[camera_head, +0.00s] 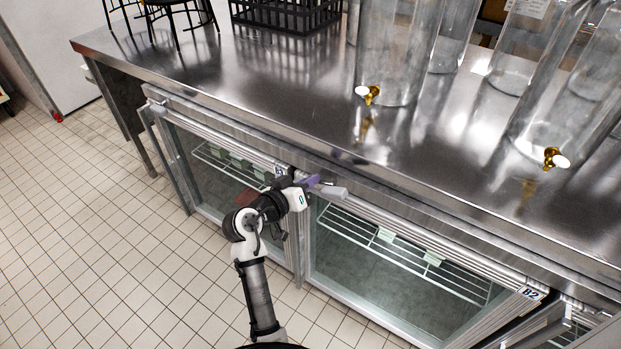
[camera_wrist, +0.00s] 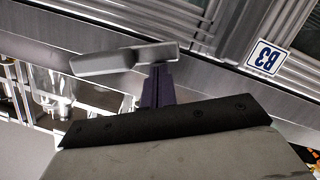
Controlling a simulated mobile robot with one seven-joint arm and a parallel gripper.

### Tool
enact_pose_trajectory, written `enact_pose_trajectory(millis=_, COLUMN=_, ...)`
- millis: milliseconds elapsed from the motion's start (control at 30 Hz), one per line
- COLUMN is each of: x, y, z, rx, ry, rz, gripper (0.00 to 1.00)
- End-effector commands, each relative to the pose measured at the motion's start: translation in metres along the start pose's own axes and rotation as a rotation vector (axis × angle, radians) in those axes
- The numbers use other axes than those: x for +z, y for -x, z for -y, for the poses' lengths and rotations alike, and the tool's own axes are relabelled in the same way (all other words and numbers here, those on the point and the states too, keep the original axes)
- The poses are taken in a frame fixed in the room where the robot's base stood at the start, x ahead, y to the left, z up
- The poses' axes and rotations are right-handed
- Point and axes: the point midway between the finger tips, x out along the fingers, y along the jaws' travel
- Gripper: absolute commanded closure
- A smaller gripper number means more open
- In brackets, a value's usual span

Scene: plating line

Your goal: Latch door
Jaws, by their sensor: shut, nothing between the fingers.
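My gripper (camera_head: 309,182) is shut, with purple fingers, at the top rail of the glass-fronted counter unit. A light grey latch handle (camera_head: 331,191) lies right at the fingertips. In the wrist view the latch handle (camera_wrist: 122,59) lies across the end of my shut gripper (camera_wrist: 158,84); the tips are at or against it, and contact cannot be told for sure. They do not grip it. The glass door (camera_head: 385,265) is below and right of my gripper. A second glass door (camera_head: 215,170) is to the left, partly hidden by my arm. A B3 label (camera_wrist: 265,60) is right of the handle.
The steel counter (camera_head: 270,105) overhangs the doors. Glass dispensers (camera_head: 392,45) with gold taps and a black crate (camera_head: 287,14) stand on it. A B2 label (camera_head: 531,293) is on the rail at right. The tiled floor (camera_head: 95,250) at left is clear.

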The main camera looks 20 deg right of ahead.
Motion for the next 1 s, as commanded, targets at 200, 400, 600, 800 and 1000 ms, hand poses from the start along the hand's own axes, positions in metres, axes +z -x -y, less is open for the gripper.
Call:
enact_pose_trajectory(millis=200, x=0.008, y=-0.002, z=0.006, rx=0.052, ry=0.203, rz=0.002, gripper=1.0)
enact_pose_trajectory(millis=400, x=0.016, y=-0.004, z=0.01, rx=0.097, ry=0.389, rz=0.002, gripper=1.0)
enact_pose_trajectory(millis=600, x=0.024, y=-0.006, z=0.013, rx=0.142, ry=0.572, rz=0.001, gripper=1.0)
enact_pose_trajectory(millis=800, x=0.032, y=-0.008, z=0.013, rx=0.187, ry=0.746, rz=0.002, gripper=1.0)
enact_pose_trajectory(millis=1000, x=0.039, y=-0.01, z=0.013, rx=0.222, ry=0.89, rz=0.0, gripper=1.0)
